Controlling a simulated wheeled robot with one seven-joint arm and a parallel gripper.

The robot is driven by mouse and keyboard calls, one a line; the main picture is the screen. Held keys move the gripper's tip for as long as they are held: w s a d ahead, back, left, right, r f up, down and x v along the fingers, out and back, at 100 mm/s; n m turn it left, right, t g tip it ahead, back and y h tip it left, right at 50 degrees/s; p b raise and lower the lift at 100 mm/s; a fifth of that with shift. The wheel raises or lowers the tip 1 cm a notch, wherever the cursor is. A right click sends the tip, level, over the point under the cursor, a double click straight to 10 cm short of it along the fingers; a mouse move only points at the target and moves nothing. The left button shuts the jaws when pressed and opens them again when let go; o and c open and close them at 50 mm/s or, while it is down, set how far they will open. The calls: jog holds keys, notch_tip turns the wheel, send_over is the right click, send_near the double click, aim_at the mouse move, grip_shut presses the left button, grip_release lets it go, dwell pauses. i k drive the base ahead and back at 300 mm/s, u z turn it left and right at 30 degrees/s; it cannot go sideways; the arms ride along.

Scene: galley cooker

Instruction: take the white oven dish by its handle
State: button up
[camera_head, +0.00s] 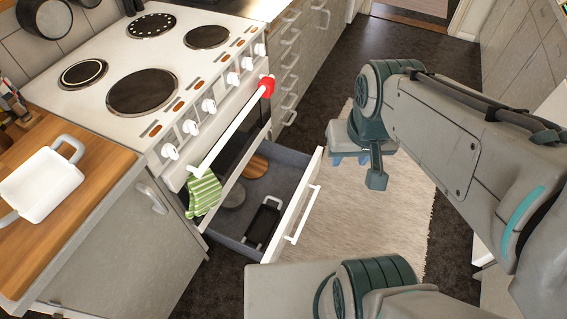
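The white oven dish (42,186) stands on the wooden worktop at the far left. It is empty, with one loop handle at its upper right corner and another at its lower left. My gripper (349,160) is far to the right of the dish, over the pale rug and beyond the open drawer. It points down, and its blue fingertips show apart below the palm, with nothing seen between them. The palm hides part of the fingers.
The white cooker (130,115) with hotplates and knobs is right of the worktop (95,178). Its open drawer (300,208) holds pans and juts out below. Utensils (12,104) stand behind the dish.

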aim_at(44, 182)
jog(key=u, duration=2.15)
jog(key=k, duration=0.6)
jog(key=u, duration=0.55)
jog(key=i, duration=1.3)
jog(key=z, duration=0.95)
jog(key=i, duration=0.35)
jog(key=z, duration=0.45)
